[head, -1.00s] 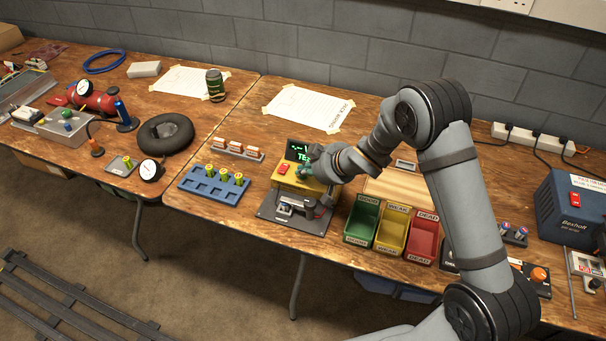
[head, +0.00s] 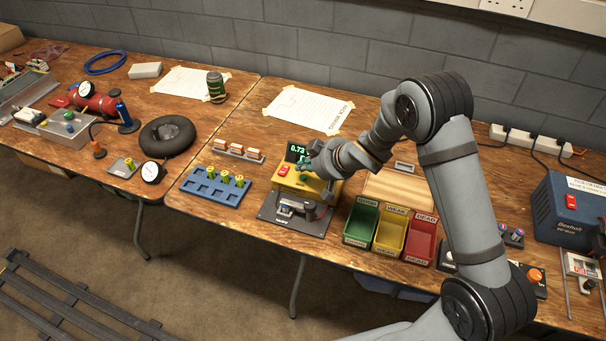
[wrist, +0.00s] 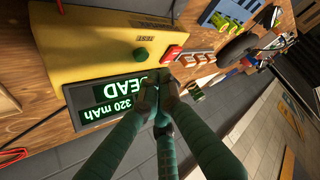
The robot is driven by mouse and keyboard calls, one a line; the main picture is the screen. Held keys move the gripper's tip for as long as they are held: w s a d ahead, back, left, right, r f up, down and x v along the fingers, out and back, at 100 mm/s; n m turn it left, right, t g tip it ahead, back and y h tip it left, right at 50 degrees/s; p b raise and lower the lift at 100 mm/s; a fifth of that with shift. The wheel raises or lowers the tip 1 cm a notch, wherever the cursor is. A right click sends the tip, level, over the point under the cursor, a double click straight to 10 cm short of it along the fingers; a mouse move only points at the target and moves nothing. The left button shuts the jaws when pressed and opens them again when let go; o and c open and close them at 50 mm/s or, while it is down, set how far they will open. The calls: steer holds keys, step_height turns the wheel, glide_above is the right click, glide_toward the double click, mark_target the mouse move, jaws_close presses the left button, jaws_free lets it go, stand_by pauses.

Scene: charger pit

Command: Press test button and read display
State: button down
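The yellow tester (head: 318,187) stands on the right table. Its dark display (head: 296,150) shows green text starting "0.73" in the head view; my gripper covers the rest. In the wrist view the display (wrist: 71,94) is upside down and reads "DEAD" and "320 mAh", partly hidden by my fingers. The round green test button (wrist: 141,54) sits beside a "TEST" label, next to a red switch (wrist: 172,52). My gripper (wrist: 162,92) has its teal fingers drawn together with nothing visible between them. They are in front of the display's edge, apart from the green button in the picture.
Green (head: 361,222), yellow (head: 391,231) and red (head: 422,239) bins labelled GOOD, WEAK and DEAD stand right of the tester. A blue battery rack (head: 213,188) is to its left. A wooden board (head: 400,188) and a blue power unit (head: 567,222) are further right.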

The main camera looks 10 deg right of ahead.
mark_target(304, 178)
step_height(304, 178, up, 4)
steer(key=p, duration=0.2)
steer(key=shift+p, duration=0.35)
steer(key=shift+f, duration=0.1)
step_height(304, 178, down, 2)
steer(key=shift+f+b, duration=0.15)
steer(key=shift+b, duration=0.95)
steer(key=shift+r+p, duration=0.6)
steer(key=shift+p, duration=0.2)
steer(key=shift+w+r+p, duration=0.1)
steer(key=shift+r+p, duration=0.2)
steer(key=shift+p, duration=0.3)
step_height(304, 178, up, 5)
steer(key=p, duration=0.3)
steer(key=shift+f+p, duration=0.2)
steer(key=shift+p, duration=0.15)
steer(key=shift+f, duration=0.15)
